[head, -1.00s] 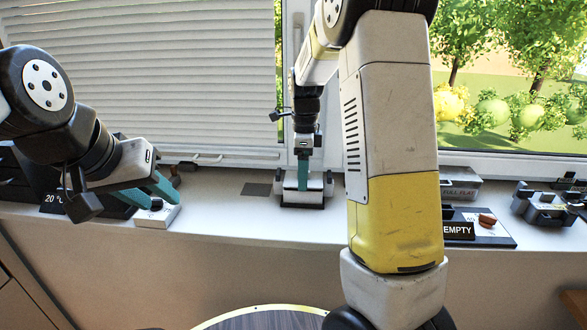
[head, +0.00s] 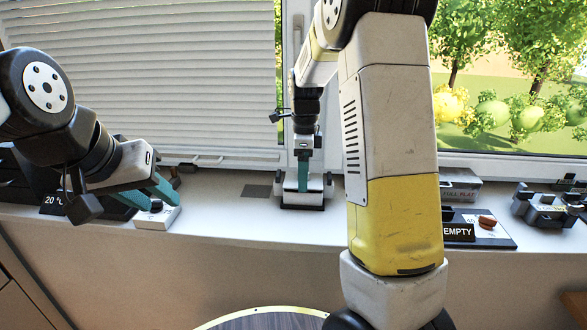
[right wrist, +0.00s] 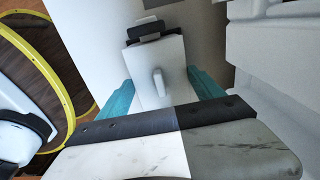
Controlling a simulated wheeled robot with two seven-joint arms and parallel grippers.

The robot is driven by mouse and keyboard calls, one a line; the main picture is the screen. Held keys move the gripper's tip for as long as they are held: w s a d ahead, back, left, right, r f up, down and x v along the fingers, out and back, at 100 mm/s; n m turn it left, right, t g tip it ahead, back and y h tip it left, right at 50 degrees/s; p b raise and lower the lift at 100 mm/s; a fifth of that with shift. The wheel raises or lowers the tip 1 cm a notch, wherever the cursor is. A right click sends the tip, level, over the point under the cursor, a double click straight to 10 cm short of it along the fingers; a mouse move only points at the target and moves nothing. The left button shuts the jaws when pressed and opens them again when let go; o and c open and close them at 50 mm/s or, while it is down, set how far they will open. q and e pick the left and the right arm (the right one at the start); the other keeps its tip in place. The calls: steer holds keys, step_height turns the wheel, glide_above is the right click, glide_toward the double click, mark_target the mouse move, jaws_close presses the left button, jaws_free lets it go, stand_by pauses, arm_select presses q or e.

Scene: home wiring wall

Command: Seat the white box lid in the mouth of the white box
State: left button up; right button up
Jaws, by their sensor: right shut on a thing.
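In the head view, my right gripper (head: 303,172) points down at the white box (head: 316,197), which has a dark base and stands on the sill. In the right wrist view, my right gripper's teal fingers (right wrist: 160,96) stand on either side of a white plate with a small raised tab, which looks like the white box lid (right wrist: 140,72). The gripper is shut on it. The box mouth is hidden, so I cannot tell how the lid sits against it. My left gripper (head: 156,192) is open and empty, its fingers apart above a small white control with a black knob.
The small control (head: 158,217) stands left on the sill. A dark grey patch (head: 256,191) lies left of the box. To the right are an "EMPTY" sign (head: 458,232), a panel with a red-brown knob (head: 487,221) and a dark clamp-like device (head: 542,208). Window frame and blinds stand behind.

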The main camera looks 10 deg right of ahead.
steer(key=shift+f, duration=0.35)
stand_by(0.7)
steer(key=shift+r, duration=0.35)
steer(key=shift+f, duration=0.5)
stand_by(3.3)
steer(key=o, duration=1.4)
steer(key=shift+o, duration=0.2)
steer(key=shift+r, duration=3.85)
steer(key=shift+s+r, duration=0.1)
